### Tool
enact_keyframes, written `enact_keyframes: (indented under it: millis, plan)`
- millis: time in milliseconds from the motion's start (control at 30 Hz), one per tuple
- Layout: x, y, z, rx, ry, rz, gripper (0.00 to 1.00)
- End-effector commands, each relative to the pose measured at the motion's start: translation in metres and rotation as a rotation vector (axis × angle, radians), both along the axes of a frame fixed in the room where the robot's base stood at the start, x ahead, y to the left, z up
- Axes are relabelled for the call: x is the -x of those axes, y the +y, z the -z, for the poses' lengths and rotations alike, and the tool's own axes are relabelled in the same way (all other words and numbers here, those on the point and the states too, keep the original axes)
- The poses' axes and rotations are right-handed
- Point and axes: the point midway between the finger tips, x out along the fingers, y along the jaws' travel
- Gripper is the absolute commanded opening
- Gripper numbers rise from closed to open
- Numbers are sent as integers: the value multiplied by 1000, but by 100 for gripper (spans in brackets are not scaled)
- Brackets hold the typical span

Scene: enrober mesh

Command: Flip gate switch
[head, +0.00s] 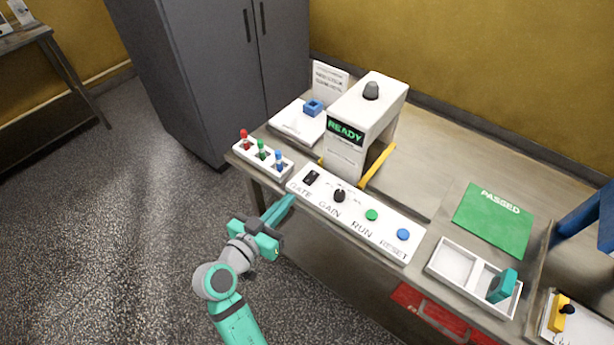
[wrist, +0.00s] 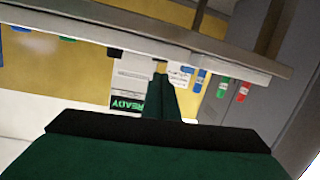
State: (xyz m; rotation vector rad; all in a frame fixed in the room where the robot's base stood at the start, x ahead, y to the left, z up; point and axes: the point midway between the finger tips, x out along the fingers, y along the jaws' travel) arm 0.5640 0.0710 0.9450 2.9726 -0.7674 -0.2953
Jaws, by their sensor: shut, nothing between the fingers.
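The gate switch (head: 311,178) is a small black rocker at the left end of a white control panel (head: 355,216), above the printed word GATE. The panel lies along the front edge of the workbench. My gripper (head: 288,202) is shut and empty, its teal fingertips just in front of the bench edge, below and left of the switch. A gap shows between the fingertips and the switch. In the wrist view the shut fingers (wrist: 161,82) point toward the panel's edge. The switch's position cannot be made out.
On the panel are a black GAIN knob (head: 339,195), a green RUN button (head: 371,215) and a blue RESET button (head: 403,235). A machine (head: 362,120) reading READY stands behind. A rack (head: 262,158) of red, green and blue pieces is left. A white tray (head: 452,265) is right.

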Motion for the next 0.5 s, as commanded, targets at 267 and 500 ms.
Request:
enact_keyframes:
  millis: [267, 500]
  plan:
    - [-6, 8, -43, -53, -86, 112, 0]
    - [-6, 9, -48, -62, -97, 131, 0]
